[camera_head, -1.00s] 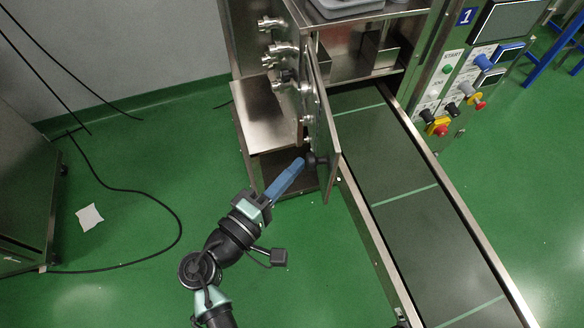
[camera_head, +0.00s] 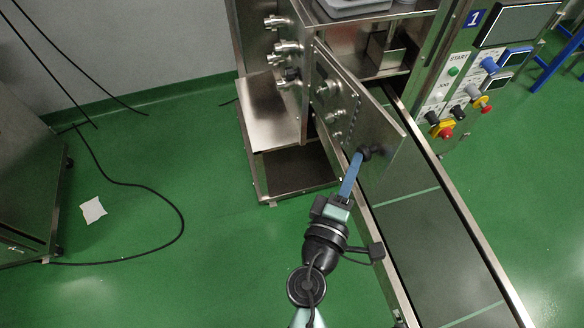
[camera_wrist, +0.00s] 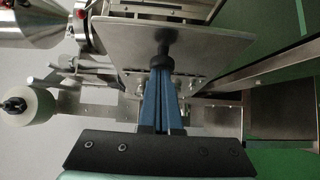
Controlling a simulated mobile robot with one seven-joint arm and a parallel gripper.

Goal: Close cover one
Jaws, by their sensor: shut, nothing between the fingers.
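The cover is a flat steel door panel (camera_head: 352,98) on the machine (camera_head: 307,60) marked 1, and it stands swung out over the side of the conveyor. A black knob (camera_head: 366,152) sits near its lower outer corner. My gripper (camera_head: 357,156) has blue fingers, closed together, with the tips at the knob. In the wrist view the cover (camera_wrist: 205,42) spans the top, and the gripper (camera_wrist: 161,70) tips meet the knob (camera_wrist: 160,55) from below. I cannot tell whether they touch it. Nothing is between the fingers.
The dark conveyor (camera_head: 420,230) with metal rails runs to the lower right. A control panel (camera_head: 462,85) with buttons stands at the upper right.

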